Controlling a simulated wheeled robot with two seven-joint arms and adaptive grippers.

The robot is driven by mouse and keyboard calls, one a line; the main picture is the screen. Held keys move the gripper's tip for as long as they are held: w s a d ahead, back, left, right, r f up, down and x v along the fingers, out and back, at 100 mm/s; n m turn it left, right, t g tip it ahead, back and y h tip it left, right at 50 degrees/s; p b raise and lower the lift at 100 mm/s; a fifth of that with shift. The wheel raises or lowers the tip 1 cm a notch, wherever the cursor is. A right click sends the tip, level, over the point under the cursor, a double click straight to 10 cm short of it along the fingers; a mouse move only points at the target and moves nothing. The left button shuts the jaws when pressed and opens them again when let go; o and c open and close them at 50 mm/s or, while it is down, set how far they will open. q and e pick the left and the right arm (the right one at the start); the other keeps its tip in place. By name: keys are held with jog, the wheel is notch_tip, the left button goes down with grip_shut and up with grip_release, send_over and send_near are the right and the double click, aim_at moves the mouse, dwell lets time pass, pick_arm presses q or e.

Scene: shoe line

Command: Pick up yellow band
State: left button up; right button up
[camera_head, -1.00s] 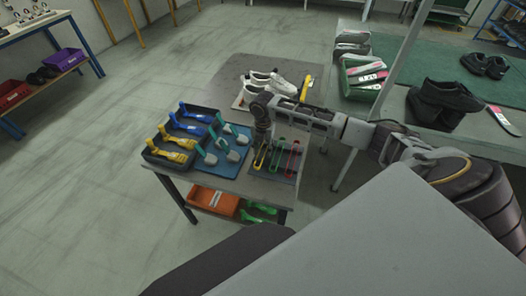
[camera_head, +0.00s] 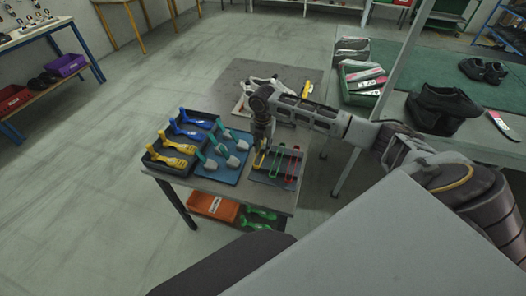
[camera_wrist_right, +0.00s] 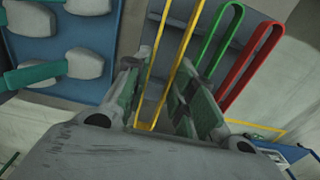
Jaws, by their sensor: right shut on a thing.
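The yellow band (camera_wrist_right: 183,58) is a long thin loop. In the right wrist view it runs between the two fingers of my right gripper (camera_wrist_right: 163,100), which is shut on it. In the head view this gripper (camera_head: 262,146) points down over the dark band tray (camera_head: 290,181) on the table, with a bit of the yellow band (camera_head: 259,161) showing below it. I cannot tell whether the band is clear of the tray. My left gripper is not in view.
A green band (camera_head: 275,162) and a red band (camera_head: 293,163) lie just right of the yellow one. A blue mat (camera_head: 213,172) with grey and green pieces is close on the left. White shoes (camera_head: 285,88) stand behind the gripper.

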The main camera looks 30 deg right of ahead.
notch_tip(320, 180, up, 5)
jog(key=shift+r, duration=0.2)
dwell(0.7)
